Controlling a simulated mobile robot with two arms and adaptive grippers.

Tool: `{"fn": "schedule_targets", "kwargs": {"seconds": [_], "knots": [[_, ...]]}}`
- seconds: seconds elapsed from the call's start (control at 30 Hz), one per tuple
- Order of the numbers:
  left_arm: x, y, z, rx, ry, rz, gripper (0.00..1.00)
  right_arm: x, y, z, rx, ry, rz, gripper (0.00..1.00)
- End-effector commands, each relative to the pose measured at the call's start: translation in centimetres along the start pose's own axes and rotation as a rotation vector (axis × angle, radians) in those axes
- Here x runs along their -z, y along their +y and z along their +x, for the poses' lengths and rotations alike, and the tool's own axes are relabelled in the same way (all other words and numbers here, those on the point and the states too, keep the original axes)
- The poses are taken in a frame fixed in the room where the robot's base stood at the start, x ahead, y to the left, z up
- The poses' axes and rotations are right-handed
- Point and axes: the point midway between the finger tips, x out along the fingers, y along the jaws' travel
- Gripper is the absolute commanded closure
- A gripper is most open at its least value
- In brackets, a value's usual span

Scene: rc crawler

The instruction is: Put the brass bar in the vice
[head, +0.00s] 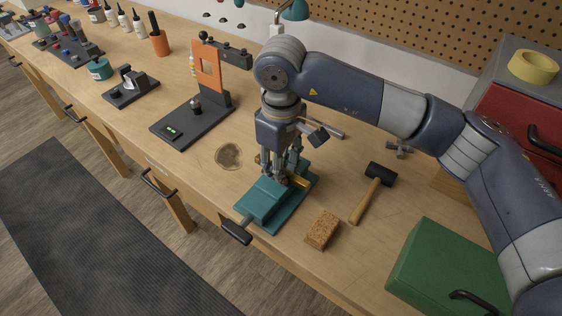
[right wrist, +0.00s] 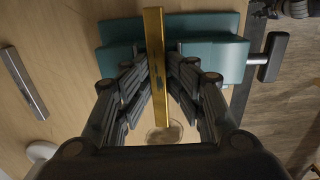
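The brass bar (head: 298,180) shows in the head view at the teal vice (head: 262,203), partly hidden by my right gripper (head: 281,176). In the right wrist view the bar (right wrist: 155,75) runs between the fingers of my right gripper (right wrist: 158,62), which are closed in on it from both sides. The bar crosses over the vice (right wrist: 207,52), square to its length. I cannot tell whether it sits down between the jaws or is just above them. The vice handle (head: 236,232) points to the front edge of the bench. My left gripper is not in view.
A cork block (head: 322,230) and a mallet (head: 374,184) lie right of the vice. A green box (head: 445,265) stands further right. A metal bar (head: 328,130) lies behind.

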Motion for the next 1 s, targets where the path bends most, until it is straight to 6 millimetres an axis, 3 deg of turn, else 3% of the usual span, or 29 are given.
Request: {"fn": "schedule_targets", "kwargs": {"seconds": [0.03, 0.13, 0.3, 0.5, 0.7, 1.0], "knots": [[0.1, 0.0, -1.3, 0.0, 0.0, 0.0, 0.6, -0.1, 0.1, -1.3, -0.002, -0.001, 0.0, 0.66], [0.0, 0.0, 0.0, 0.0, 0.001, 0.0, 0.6, 0.1, 0.3, -3.3, -0.01, 0.009, 0.001, 0.66], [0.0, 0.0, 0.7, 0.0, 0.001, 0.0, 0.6, 0.1, 0.2, -7.5, -0.009, 0.01, 0.001, 0.66], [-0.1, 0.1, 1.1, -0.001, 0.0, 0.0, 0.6, 0.1, 0.1, -11.2, -0.006, 0.008, 0.002, 0.66], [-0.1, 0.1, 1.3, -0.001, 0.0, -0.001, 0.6, 0.0, 0.1, -12.8, -0.005, 0.006, 0.001, 0.66], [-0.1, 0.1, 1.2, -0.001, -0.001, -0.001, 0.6, 0.0, 0.1, -13.0, -0.004, 0.007, 0.001, 0.66]]}}
